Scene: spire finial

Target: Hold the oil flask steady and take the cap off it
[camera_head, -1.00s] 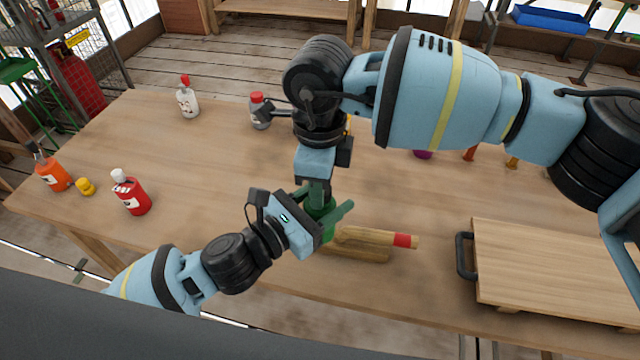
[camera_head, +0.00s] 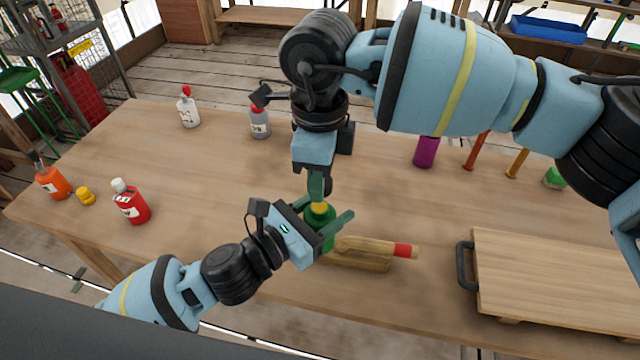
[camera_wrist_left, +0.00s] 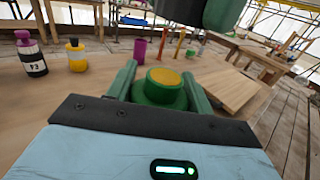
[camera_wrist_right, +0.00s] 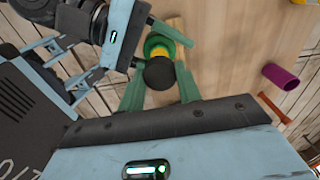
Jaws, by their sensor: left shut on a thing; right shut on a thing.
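The oil flask (camera_head: 323,217) is green with a yellow opening on top and stands upright near the table's front. My left gripper (camera_head: 321,212) is shut around it from the side; the flask's yellow top (camera_wrist_left: 165,76) faces up between its fingers in the left wrist view. My right gripper (camera_head: 317,186) points down just above the flask. It is shut on a dark round cap (camera_wrist_right: 159,73), which also shows at its fingertips in the head view (camera_head: 327,187). The cap is apart from the flask, with the yellow top uncovered below it. The flask's lower part is partly hidden.
A wooden piece with a red band (camera_head: 375,248) lies right beside the flask. A wooden board with a dark handle (camera_head: 560,275) lies at the front right. Red (camera_head: 131,204), orange (camera_head: 52,183), white (camera_head: 188,109) and grey (camera_head: 260,124) bottles stand apart.

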